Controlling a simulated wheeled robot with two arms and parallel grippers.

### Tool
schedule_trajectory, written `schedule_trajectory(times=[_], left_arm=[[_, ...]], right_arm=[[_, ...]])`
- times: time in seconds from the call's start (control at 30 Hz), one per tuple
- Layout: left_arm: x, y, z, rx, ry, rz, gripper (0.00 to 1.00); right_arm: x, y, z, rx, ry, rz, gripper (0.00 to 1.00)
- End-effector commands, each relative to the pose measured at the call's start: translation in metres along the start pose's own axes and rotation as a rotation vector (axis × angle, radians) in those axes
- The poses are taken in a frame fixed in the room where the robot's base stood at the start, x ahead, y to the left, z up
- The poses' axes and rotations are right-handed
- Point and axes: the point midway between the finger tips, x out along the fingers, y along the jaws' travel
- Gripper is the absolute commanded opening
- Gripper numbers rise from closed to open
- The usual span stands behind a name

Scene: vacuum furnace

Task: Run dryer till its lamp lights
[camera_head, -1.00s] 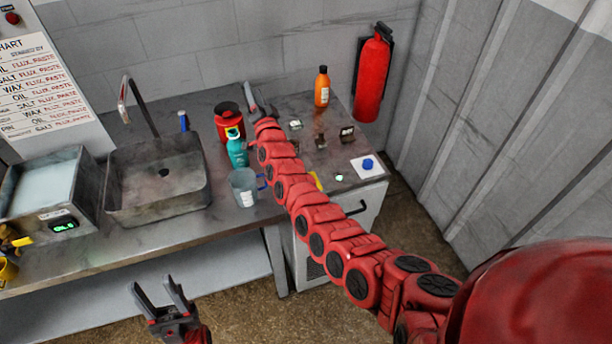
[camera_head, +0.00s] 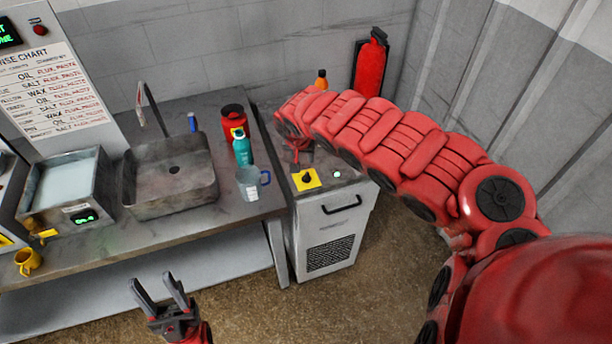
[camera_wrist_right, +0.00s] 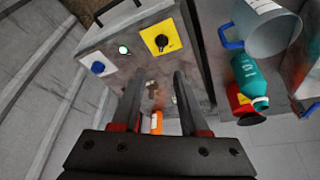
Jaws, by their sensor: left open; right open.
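The dryer is probably the grey cabinet (camera_head: 325,228) with a black handle and a vent grille. On its top are a yellow plate with a black knob (camera_head: 306,178) and a small pale-green lamp (camera_head: 337,174) that looks bright. The right wrist view also shows the knob (camera_wrist_right: 161,41), the lamp (camera_wrist_right: 123,50) and a blue button (camera_wrist_right: 98,68) on a white plate. My right arm hides the button in the head view. My right gripper (camera_wrist_right: 158,76) is open and empty above the cabinet top. My left gripper (camera_head: 154,280) is open and empty before the bench.
A clear cup (camera_head: 248,188), teal bottle (camera_head: 242,150) and red canister (camera_head: 233,118) stand by the cabinet's left. A sink (camera_head: 170,205) and yellow mug (camera_head: 27,262) are farther left. A fire extinguisher (camera_head: 370,68) hangs behind. An orange bottle (camera_head: 321,80) stands at the back.

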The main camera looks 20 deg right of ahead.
Motion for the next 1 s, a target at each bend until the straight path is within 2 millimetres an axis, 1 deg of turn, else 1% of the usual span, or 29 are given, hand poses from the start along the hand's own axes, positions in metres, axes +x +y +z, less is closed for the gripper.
schedule_trajectory(times=[0.03,0.2,0.27,0.43,0.5,0.67,0.83,0.87,0.9,1.0], left_arm=[[-0.016,0.001,0.003,0.0,0.0,0.0,0.5],[-0.049,0.002,0.008,0.0,0.0,0.0,0.5],[-0.044,0.002,0.008,0.0,-0.001,0.0,0.5],[-0.052,0.003,0.009,0.0,0.0,0.0,0.5],[-0.064,0.003,0.011,0.0,0.0,0.0,0.5],[-0.081,0.004,0.014,0.0,0.0,0.0,0.5],[-0.095,0.005,0.016,0.0,0.0,0.0,0.5],[-0.088,0.004,0.015,0.0,-0.001,0.0,0.5],[-0.086,0.004,0.015,0.0,0.0,0.0,0.5],[-0.084,0.004,0.014,0.0,0.0,0.0,0.5]], right_arm=[[0.012,-0.001,0.003,0.001,0.001,-0.004,0.44],[0.033,-0.001,0.005,0.0,0.0,-0.004,0.44],[0.034,-0.003,0.002,-0.001,-0.001,-0.003,0.44],[0.056,-0.003,0.004,-0.002,-0.003,-0.004,0.44],[0.068,-0.003,0.003,-0.002,-0.001,-0.004,0.44],[0.088,-0.004,0.005,-0.002,-0.003,-0.006,0.44],[0.118,-0.005,0.005,-0.002,-0.002,-0.009,0.44],[0.116,-0.005,0.002,-0.001,-0.004,-0.011,0.44],[0.12,-0.005,0.003,-0.002,-0.008,-0.011,0.44],[0.13,-0.006,0.002,-0.003,-0.003,-0.013,0.44]])
